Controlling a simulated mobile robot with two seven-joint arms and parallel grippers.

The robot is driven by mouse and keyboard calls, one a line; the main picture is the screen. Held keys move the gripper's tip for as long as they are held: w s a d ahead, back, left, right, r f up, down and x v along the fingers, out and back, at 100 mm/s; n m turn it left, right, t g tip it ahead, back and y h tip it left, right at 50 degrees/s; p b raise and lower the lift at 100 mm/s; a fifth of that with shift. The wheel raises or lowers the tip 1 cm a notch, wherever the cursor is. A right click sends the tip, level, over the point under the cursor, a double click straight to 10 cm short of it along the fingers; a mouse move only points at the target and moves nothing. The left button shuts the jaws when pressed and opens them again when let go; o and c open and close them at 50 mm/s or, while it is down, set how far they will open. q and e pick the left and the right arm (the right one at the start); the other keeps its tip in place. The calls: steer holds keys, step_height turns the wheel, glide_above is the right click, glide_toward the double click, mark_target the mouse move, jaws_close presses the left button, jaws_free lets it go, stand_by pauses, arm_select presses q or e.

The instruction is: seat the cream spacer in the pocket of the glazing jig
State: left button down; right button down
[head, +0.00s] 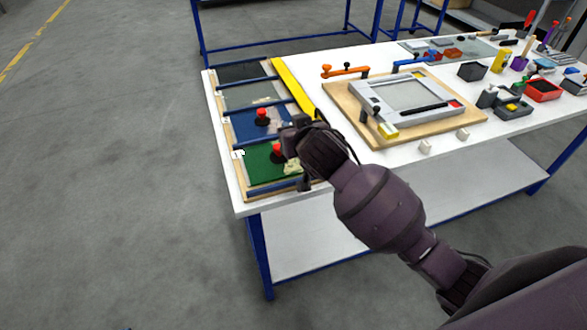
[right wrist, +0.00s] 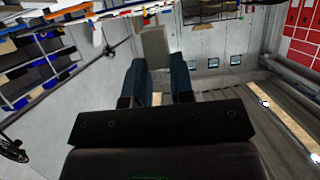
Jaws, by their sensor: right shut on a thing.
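The glazing jig is a light wooden board (head: 360,128) with a grey frame (head: 372,109) around a pale pane, in the middle of the white table. My right gripper (head: 292,130) is left of the jig, above the coloured panels at the table's left end. In the right wrist view the right gripper (right wrist: 161,78) is shut on a pale block, the cream spacer (right wrist: 155,42), which sticks out beyond the fingertips. The spacer is hard to make out in the head view. The jig's pocket cannot be told clearly. My left gripper is not in view.
Red knobs (head: 277,152) (head: 262,115) stand on the panels. A yellow bar (head: 292,88) lies between panels and jig.

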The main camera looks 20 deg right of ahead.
glide_above(294, 180)
step_height(294, 180, down, 8)
steer(key=shift+f+b, duration=0.1)
steer(key=shift+b, duration=0.25)
steer(key=shift+f, duration=2.05)
steer(key=shift+f+b, duration=0.55)
steer(key=shift+f, duration=0.05)
steer(key=c, duration=1)
jaws_free()
